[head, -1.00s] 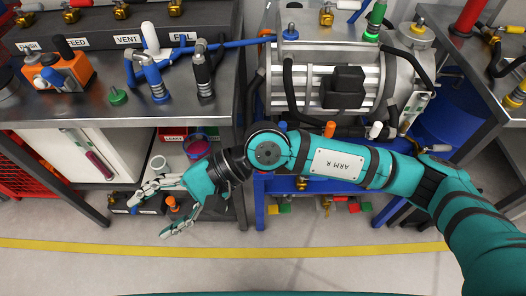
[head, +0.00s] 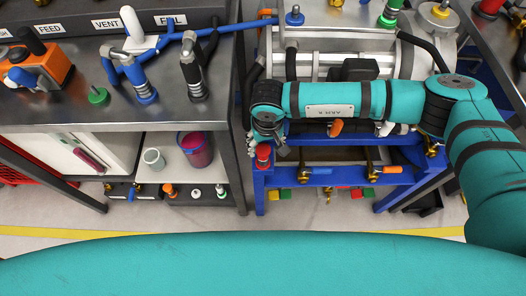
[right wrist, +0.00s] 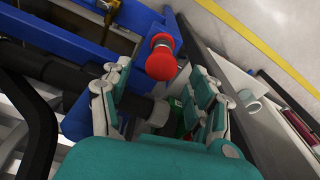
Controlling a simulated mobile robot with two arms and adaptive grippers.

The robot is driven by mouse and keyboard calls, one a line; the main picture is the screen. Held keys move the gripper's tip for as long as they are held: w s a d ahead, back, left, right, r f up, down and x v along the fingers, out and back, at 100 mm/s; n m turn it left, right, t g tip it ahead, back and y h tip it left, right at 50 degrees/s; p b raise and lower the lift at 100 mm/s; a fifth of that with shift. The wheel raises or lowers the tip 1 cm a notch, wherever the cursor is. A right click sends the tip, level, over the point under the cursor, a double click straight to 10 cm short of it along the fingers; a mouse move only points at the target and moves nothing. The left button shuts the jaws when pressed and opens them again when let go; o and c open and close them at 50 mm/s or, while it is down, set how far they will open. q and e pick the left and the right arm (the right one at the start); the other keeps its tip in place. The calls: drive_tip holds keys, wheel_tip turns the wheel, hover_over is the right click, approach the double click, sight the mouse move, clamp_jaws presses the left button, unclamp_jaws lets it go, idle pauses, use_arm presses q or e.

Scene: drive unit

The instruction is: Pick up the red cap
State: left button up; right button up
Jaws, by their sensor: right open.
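In the head view the red cap (head: 263,155) shows at the frame's left front corner, just below my right arm's end. My right gripper (right wrist: 160,67) is open, one finger on each side of the cap in the picture. I cannot tell whether the fingers touch it. In the head view the gripper is mostly hidden under my arm. My left gripper is not in view.
A blue frame (head: 310,180) carries several orange-handled valves. The left workbench (head: 60,118) ends close beside the cap. Its lower shelf holds a magenta container (head: 195,150) and a small grey cup (head: 153,160). The grey floor (head: 320,215) in front is partly clear.

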sight(264, 151)
drive_tip(key=f, duration=0.3)
drive_tip(key=shift+w+a+f, duration=0.1)
drive_tip(key=shift+w+f, duration=0.1)
drive_tip(key=shift+f, duration=0.3)
drive_tip(key=shift+w+f, duration=0.1)
drive_tip(key=shift+f, duration=0.25)
drive_tip(key=f, duration=0.3)
drive_tip(key=shift+w+a+f+p, duration=0.25)
drive_tip(key=shift+w+f+p, duration=0.05)
drive_tip(key=shift+w+p, duration=0.1)
drive_tip(key=shift+f, duration=0.35)
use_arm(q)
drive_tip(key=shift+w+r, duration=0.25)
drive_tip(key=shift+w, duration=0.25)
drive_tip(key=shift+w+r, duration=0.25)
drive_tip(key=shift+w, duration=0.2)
use_arm(e)
drive_tip(key=shift+c, duration=0.2)
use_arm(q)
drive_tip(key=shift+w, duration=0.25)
use_arm(e)
clamp_jaws()
